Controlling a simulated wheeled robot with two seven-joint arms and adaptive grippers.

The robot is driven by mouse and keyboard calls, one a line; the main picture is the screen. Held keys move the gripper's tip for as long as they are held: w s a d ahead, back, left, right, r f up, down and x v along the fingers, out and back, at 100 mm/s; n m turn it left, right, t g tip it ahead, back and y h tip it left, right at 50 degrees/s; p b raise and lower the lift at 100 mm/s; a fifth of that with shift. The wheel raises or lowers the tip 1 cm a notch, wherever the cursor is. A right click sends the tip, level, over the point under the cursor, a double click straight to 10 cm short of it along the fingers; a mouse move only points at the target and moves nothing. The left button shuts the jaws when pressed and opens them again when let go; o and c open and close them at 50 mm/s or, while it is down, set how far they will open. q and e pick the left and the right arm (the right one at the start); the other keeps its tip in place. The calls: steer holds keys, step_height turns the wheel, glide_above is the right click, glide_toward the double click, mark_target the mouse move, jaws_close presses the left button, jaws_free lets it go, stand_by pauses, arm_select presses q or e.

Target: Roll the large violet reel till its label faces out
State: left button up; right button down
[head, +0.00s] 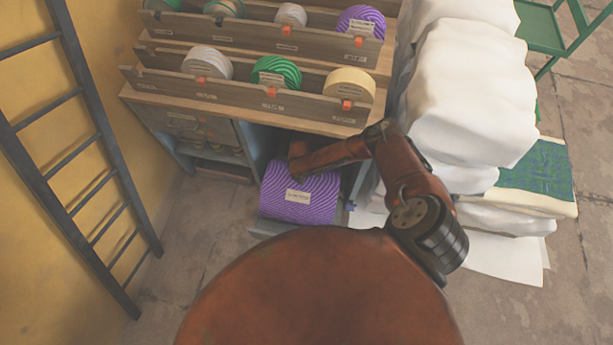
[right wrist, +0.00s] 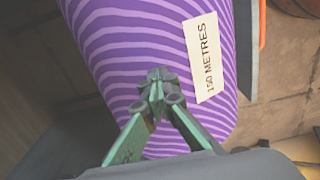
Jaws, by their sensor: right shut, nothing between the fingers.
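The large violet reel (head: 312,207) lies on its side low in the open front of the wooden cabinet, with purple wavy stripes. Its pale label (head: 297,196) shows on the side toward me in the head view. In the head view my right arm hides that gripper. My left gripper is out of view.
Small reels, including a smaller violet one (head: 361,24) and a green one (head: 277,72), stand in wooden racks (head: 240,98) above. White sacks (head: 474,90) are stacked at the right. A dark ladder (head: 80,140) leans at the left. Floor (head: 195,225) is clear left of the reel.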

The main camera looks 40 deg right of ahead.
mark_target(298, 200)
steer(key=shift+s+a, duration=0.1)
steer(key=shift+s+a+p, duration=0.55)
steer(key=shift+a, duration=0.1)
steer(key=shift+s+a+f, duration=0.1)
steer(key=shift+s+a, duration=0.05)
steer(key=shift+a, duration=0.05)
steer(key=shift+s+a+f, duration=0.35)
steer(key=shift+s+a, duration=0.25)
steer(key=shift+p, duration=0.3)
steer(key=shift+s+a+f, duration=0.3)
steer(key=shift+s+a, duration=0.3)
steer(key=shift+a, duration=0.05)
steer(key=shift+s, duration=0.1)
stand_by(0.4)
steer(key=shift+s+a+f+p, duration=0.45)
steer(key=shift+s+a, duration=0.1)
steer(key=shift+a, duration=0.1)
